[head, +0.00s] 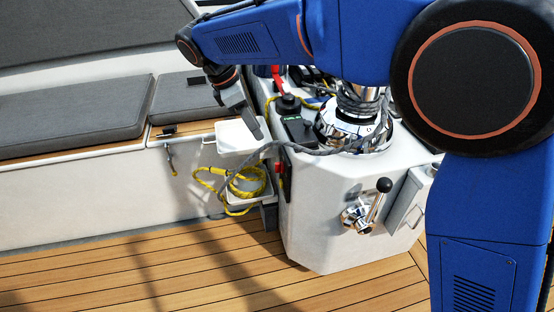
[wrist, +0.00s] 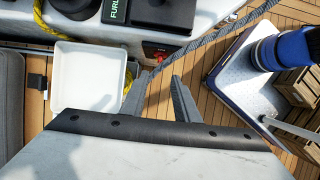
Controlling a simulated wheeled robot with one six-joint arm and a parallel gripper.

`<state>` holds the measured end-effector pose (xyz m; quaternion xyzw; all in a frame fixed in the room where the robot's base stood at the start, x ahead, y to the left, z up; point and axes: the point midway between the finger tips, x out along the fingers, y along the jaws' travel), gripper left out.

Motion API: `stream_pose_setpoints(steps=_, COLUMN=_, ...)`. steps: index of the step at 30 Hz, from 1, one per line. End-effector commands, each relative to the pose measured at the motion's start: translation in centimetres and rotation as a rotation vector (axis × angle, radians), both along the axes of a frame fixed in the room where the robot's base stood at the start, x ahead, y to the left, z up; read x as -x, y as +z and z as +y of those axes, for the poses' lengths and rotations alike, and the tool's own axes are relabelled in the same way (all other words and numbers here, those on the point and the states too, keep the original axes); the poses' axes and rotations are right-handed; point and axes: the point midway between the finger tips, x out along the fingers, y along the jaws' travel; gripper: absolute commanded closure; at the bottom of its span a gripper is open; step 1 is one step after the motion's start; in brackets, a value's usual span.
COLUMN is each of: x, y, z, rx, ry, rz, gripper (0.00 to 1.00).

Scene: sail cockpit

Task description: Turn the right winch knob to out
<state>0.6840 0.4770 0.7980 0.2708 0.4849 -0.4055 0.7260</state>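A chrome winch (head: 352,132) stands on top of the white console (head: 325,205) in the head view, with a grey rope around it and a marked ring at its base. A black box with a small green patch (head: 297,130) sits left of it. In the wrist view, a black panel lettered "FURL" (wrist: 114,10) is cut by the top edge. I cannot tell for sure which part is the right winch knob, nor its setting. My gripper (head: 259,133) points down left of the console, above a white tray. In the wrist view its fingers (wrist: 163,88) are apart with nothing between them.
The white tray (wrist: 85,82) and a coiled yellow rope (head: 246,182) are by the console's left side. A grey rope (wrist: 210,38) crosses near my fingers. A black-knobbed lever (head: 376,202) sticks out of the console front. Grey cushions (head: 75,115) line the left; the wooden deck (head: 170,270) is clear.

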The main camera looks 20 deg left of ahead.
Motion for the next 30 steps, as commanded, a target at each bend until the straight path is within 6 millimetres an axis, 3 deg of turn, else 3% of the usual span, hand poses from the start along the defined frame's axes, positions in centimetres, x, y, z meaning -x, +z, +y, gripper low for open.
stream_pose_setpoints(steps=18, x=-2.2, y=-10.1, z=-3.7, rx=0.003, ry=-0.002, rz=0.002, gripper=0.72)
stream_pose_setpoints(steps=24, x=-2.7, y=-12.5, z=-4.5, rx=0.001, ry=-0.003, rz=0.0, gripper=0.72)
stream_pose_setpoints(steps=30, x=-3.0, y=-13.5, z=-4.9, rx=0.0, ry=-0.002, rz=0.0, gripper=0.72)
